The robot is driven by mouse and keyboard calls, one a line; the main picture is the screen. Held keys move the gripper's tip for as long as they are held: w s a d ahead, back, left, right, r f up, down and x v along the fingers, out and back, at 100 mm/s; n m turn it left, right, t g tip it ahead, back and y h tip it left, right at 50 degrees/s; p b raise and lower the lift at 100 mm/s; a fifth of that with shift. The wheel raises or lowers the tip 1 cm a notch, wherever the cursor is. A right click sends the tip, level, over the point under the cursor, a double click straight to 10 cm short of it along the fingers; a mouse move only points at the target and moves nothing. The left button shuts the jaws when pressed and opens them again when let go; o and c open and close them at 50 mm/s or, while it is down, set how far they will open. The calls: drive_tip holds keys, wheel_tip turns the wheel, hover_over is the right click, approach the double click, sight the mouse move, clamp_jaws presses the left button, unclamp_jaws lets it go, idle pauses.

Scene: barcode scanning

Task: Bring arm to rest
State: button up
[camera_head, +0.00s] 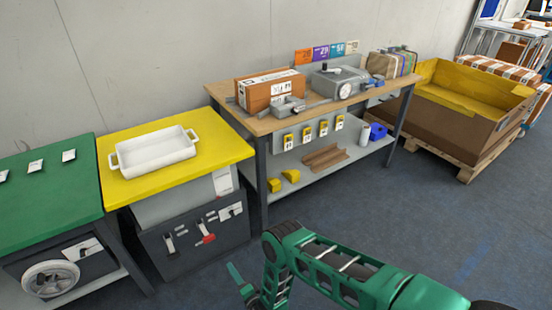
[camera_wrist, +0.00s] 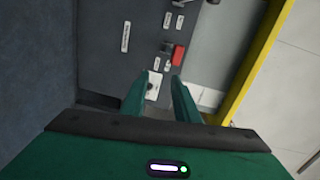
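My green arm reaches in from the lower right in the head view and bends down. My gripper (camera_head: 246,288) is low over the floor, in front of the yellow-topped cabinet (camera_head: 190,232). In the wrist view my gripper (camera_wrist: 160,82) shows two green fingers with a gap between them and nothing held. Beyond the fingertips is the dark cabinet front with a red part (camera_wrist: 178,55) and small labels. The gripper looks apart from the cabinet, though the exact distance cannot be told.
A white tray (camera_head: 155,152) stands on the yellow top. A green table (camera_head: 50,190) is at left. A wooden workbench (camera_head: 240,118) holds a cardboard box (camera_head: 270,92) and a grey device (camera_head: 340,82). A large carton (camera_head: 450,125) sits on a pallet at right. Floor (camera_head: 430,220) is clear.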

drive_tip(key=w+d+r+n+g+h, duration=0.2)
drive_tip(key=w+d+r, duration=0.2)
drive_tip(key=w+r, duration=0.65)
drive_tip(key=w+d+r+n+g+h, duration=0.1)
drive_tip(key=w+d+r+n, duration=0.2)
drive_tip(key=w+r, duration=0.75)
drive_tip(key=w+d+r+n+g+h, duration=0.1)
drive_tip(key=d+r+h, duration=0.2)
drive_tip(key=d+r, duration=0.85)
drive_tip(key=w+d+r+g+h, duration=0.1)
drive_tip(key=w+d+r+h, duration=0.1)
drive_tip(key=d+r, duration=0.9)
drive_tip(key=s+d+r+g+h, duration=0.1)
drive_tip(key=s+d+r, duration=0.3)
drive_tip(key=s+d, duration=0.4)
drive_tip(key=s+d+r+m+g+h, duration=0.1)
drive_tip(key=s+d+r+g, duration=0.1)
drive_tip(key=s+d+r, duration=0.5)
drive_tip(key=s+d+r+g+h, duration=0.1)
drive_tip(key=s+d, duration=0.5)
drive_tip(key=d, duration=0.5)
drive_tip(key=s+d+r+g, duration=0.1)
drive_tip(key=s+r+g, duration=0.1)
drive_tip(key=s, duration=1.4)
drive_tip(key=s+d+r+m+g+y, duration=0.1)
drive_tip(key=s+d+r+g, duration=0.1)
drive_tip(key=s, duration=1.4)
drive_tip(key=shift+s+r+m+g, duration=0.2)
drive_tip(key=shift+r+m+g, duration=0.1)
drive_tip(key=shift+r+g, duration=0.3)
